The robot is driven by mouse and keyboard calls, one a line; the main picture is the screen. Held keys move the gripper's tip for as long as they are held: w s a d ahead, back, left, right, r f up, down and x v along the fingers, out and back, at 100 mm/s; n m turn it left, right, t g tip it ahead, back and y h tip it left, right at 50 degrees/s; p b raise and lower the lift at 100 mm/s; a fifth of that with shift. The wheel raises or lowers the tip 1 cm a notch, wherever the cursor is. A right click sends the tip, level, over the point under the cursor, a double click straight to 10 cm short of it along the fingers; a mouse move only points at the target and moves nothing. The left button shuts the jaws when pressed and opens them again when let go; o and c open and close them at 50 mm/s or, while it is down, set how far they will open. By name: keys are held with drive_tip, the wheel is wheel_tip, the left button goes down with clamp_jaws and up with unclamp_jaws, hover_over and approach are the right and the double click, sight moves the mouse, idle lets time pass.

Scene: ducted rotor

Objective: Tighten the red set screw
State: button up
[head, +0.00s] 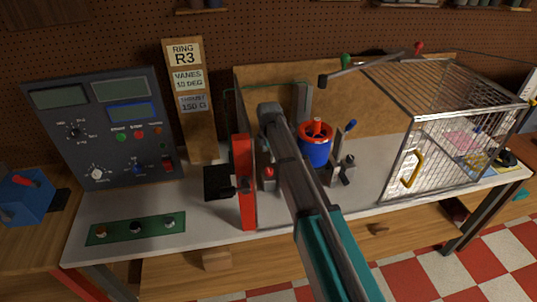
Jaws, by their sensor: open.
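A blue ducted rotor (316,153) with a red rim stands on the white bench, right of my arm. A red piece (318,127) rises from its top centre. A small red knob (268,172) sits on a grey fitting left of my arm. I cannot tell which of these, if either, is the red set screw. My arm reaches up from the bottom over the bench and ends in a grey joint left of the rotor. I cannot make out my gripper's fingers; they seem hidden behind the arm.
A red upright (243,185) with a black block stands left of my arm. A blue-handled fitting (346,160) stands right of the rotor. A wire cage (455,135) fills the right end. A control panel (105,125) and green strip (137,226) are at the left. The front right bench edge is clear.

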drive_tip(key=shift+r+p, duration=2.3)
drive_tip(key=shift+r, duration=0.35)
drive_tip(key=s+d+f+m+b, duration=0.8)
drive_tip(key=s+d+m, duration=0.2)
drive_tip(key=s+m, duration=0.1)
drive_tip(key=s+d+f+m+b, duration=0.7)
drive_tip(key=s+d+f+m, duration=0.1)
drive_tip(key=s+d+m, duration=0.2)
drive_tip(key=shift+s+d+m+b, duration=0.4)
drive_tip(key=shift+s+d, duration=0.3)
drive_tip(key=shift+s, duration=0.35)
drive_tip(key=shift+s+r, duration=0.1)
drive_tip(key=shift+s+d+m, duration=0.35)
drive_tip(key=shift+s+m, duration=0.25)
drive_tip(key=shift+s, duration=0.05)
drive_tip(key=shift+s+d+m, duration=0.35)
drive_tip(key=shift+s+m, duration=0.25)
drive_tip(key=shift+s, duration=0.05)
